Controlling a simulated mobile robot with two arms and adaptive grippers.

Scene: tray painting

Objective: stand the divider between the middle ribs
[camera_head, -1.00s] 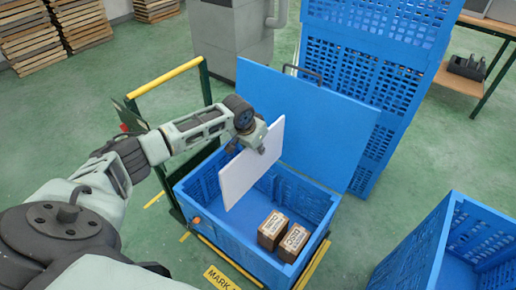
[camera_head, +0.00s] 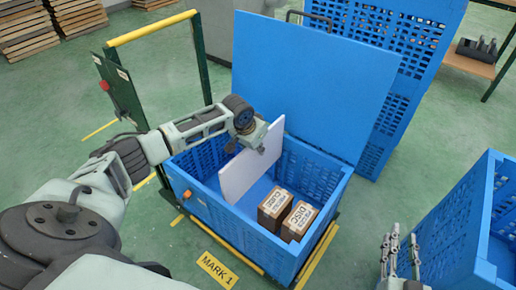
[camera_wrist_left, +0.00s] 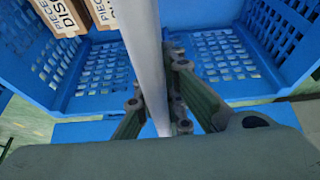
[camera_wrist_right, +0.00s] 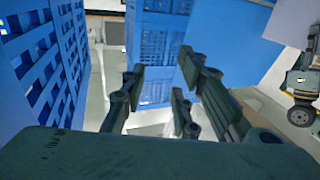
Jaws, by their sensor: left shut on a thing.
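The white divider (camera_head: 252,165) is a flat panel, upright and slightly slanted in the head view. It is over the inside of the open blue crate (camera_head: 215,220), left of the two boxes. My left gripper (camera_head: 246,137) is shut on its upper edge; the left wrist view shows the divider (camera_wrist_left: 146,62) between the fingers (camera_wrist_left: 160,108). I cannot make out the middle ribs, nor whether the divider's lower edge touches the crate floor. My right gripper (camera_head: 398,252) is outside the crate at the lower right; in the right wrist view its fingers (camera_wrist_right: 155,95) are apart and empty.
Two brown labelled boxes (camera_head: 275,208) (camera_head: 299,221) stand in the crate's front right. The blue lid (camera_head: 310,75) stands open behind. A yellow-railed cart (camera_head: 150,29) holds the crate. Another blue crate (camera_head: 450,225) stands at the right. Green floor lies between.

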